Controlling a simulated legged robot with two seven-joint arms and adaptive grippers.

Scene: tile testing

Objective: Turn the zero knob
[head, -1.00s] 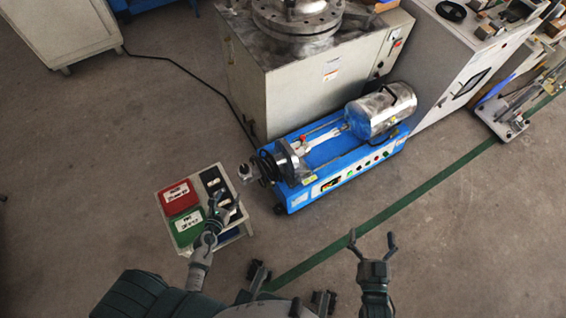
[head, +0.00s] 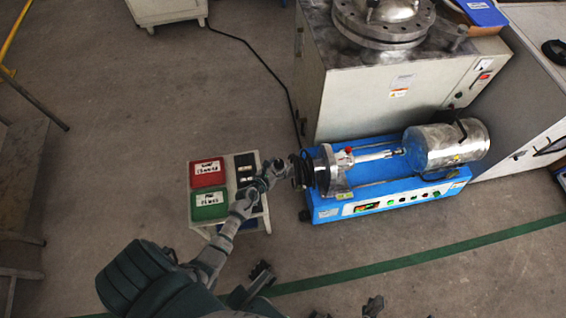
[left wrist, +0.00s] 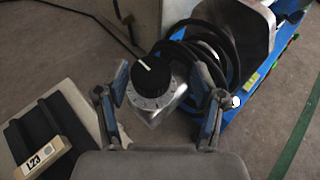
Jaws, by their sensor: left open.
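The zero knob (left wrist: 149,72) is black with a white pointer line. It sits on a silver dial with marks, at the end of the blue machine (head: 385,200). My left gripper (left wrist: 160,88) is open. In the left wrist view its two fingers stand on either side of the knob and dial, with gaps showing on both sides. In the head view the left gripper (head: 264,178) is at the machine's left end, and the knob is small and partly hidden there.
Black rings (left wrist: 205,45) lie close behind the knob. A small stand holds a red box (head: 208,172), a green box (head: 210,204) and black trays (head: 245,165). A labelled block (left wrist: 42,155) lies low left in the wrist view. A large cabinet (head: 365,108) stands behind the machine.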

